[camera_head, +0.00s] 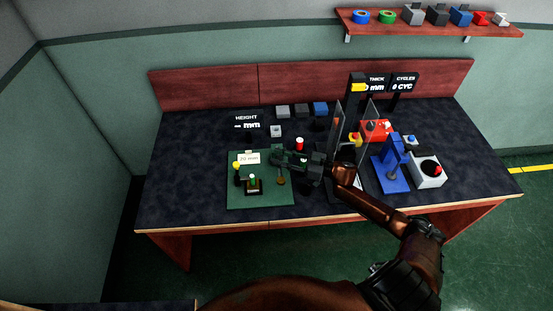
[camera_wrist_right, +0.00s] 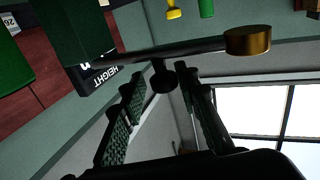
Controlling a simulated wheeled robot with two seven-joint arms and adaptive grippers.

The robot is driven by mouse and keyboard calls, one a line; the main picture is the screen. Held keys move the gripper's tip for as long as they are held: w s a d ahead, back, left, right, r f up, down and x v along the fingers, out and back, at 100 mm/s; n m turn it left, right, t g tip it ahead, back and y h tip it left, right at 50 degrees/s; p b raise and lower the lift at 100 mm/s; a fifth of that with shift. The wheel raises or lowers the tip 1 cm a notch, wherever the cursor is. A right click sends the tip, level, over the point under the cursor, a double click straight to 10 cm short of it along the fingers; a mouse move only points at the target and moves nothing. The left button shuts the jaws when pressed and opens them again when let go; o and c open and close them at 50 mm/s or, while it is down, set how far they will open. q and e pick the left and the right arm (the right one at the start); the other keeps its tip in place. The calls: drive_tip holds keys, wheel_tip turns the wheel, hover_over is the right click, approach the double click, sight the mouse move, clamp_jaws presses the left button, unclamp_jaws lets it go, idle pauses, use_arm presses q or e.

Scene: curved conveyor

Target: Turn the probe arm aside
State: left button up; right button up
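The probe arm (camera_wrist_right: 200,48) is a thin dark bar with a brass cylinder on its end in the right wrist view; a brass end (camera_head: 281,181) also shows at the right of the green plate (camera_head: 240,199) in the head view. A black knob (camera_wrist_right: 163,80) hangs from the bar. My right gripper (camera_wrist_right: 163,95) is open, one finger on each side of the knob, with gaps visible. My left gripper is not in view.
A height display (camera_head: 246,121) stands behind the plate, which bears a 20 mm label (camera_head: 249,158). Small blocks (camera_head: 299,110) sit behind. A red button (camera_head: 299,143), a blue stand (camera_head: 390,174) and a grey box (camera_head: 428,173) are to the right. The table's left end is clear.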

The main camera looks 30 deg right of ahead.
drive_tip(key=shift+o, duration=0.8)
drive_tip(key=shift+a, duration=0.15)
drive_tip(key=v, duration=1.2)
drive_tip(key=shift+a, duration=0.1)
